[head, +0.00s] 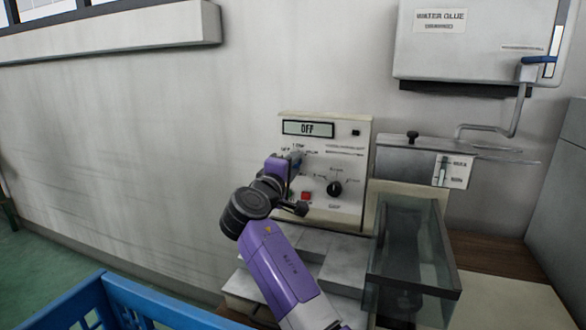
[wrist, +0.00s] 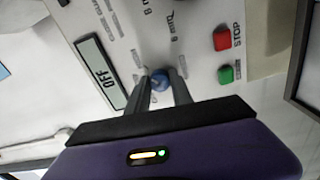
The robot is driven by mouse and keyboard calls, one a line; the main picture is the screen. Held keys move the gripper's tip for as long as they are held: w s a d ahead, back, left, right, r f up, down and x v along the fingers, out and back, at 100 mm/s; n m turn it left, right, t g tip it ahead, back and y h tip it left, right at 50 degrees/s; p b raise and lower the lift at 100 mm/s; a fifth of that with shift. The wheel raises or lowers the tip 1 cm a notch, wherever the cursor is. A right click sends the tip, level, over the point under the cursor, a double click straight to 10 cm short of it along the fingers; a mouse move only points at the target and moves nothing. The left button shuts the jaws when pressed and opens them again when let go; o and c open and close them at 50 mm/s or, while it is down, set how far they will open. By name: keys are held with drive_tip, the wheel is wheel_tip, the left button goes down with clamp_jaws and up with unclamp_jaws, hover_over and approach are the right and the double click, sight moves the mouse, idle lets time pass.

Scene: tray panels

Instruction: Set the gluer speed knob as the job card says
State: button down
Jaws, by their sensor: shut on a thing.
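My gripper (head: 295,160) reaches the upper left of the panel. In the wrist view my gripper (wrist: 164,82) is shut on a small blue knob (wrist: 160,80), one finger on each side. The knob's pointer cannot be made out, and the printing around it is too blurred to read fully. No job card can be made out in either view.
A black knob (head: 334,188) sits lower right on the panel. A red STOP button (wrist: 222,39) and a green button (wrist: 225,74) are near my gripper. A glass tank (head: 412,250) stands right of the panel, and a blue crate (head: 150,305) is in front.

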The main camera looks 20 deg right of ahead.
drive_tip(key=c, duration=1.1)
unclamp_jaws()
drive_tip(key=shift+r, duration=0.1)
